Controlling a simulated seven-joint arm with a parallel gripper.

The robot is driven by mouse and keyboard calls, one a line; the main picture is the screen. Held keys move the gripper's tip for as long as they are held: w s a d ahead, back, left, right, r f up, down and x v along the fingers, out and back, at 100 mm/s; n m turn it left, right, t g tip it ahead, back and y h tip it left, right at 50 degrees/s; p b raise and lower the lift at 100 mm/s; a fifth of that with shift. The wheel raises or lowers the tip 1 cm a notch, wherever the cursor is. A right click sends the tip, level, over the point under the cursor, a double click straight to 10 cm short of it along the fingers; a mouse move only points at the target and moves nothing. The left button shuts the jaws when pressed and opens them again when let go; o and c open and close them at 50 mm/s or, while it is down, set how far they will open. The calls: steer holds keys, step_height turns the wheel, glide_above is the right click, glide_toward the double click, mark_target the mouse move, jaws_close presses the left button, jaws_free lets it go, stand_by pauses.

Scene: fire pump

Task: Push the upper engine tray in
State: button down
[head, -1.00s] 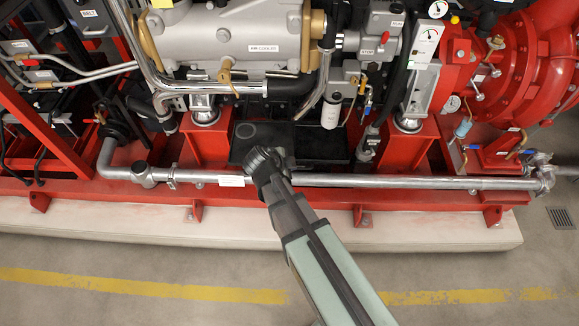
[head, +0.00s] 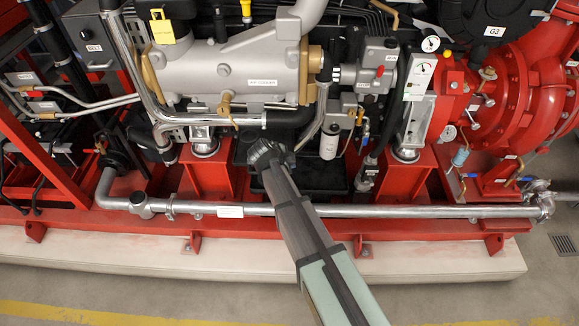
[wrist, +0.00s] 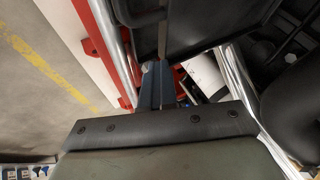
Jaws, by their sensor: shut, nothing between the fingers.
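Black trays sit under the engine, between two red supports. The upper engine tray (head: 315,160) is a dark surface partly hidden behind my wrist in the head view, and its edges are hard to tell from the lower tray (head: 322,188). In the wrist view a black tray with a raised lip (wrist: 205,25) lies close beyond my fingers. My gripper (wrist: 152,80) is shut and empty, its fingers pointing at the tray's lip; I cannot tell whether they touch.
The red supports (head: 205,175) stand left and right of the trays. A white filter (head: 329,143) and hoses hang close on the right. The floor in front is clear.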

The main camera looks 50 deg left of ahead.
steer(key=shift+w+a, duration=0.2)
steer(key=s+d+r, duration=0.4)
steer(key=s+r, duration=0.4)
steer(key=s, duration=0.1)
steer(key=shift+s, duration=0.15)
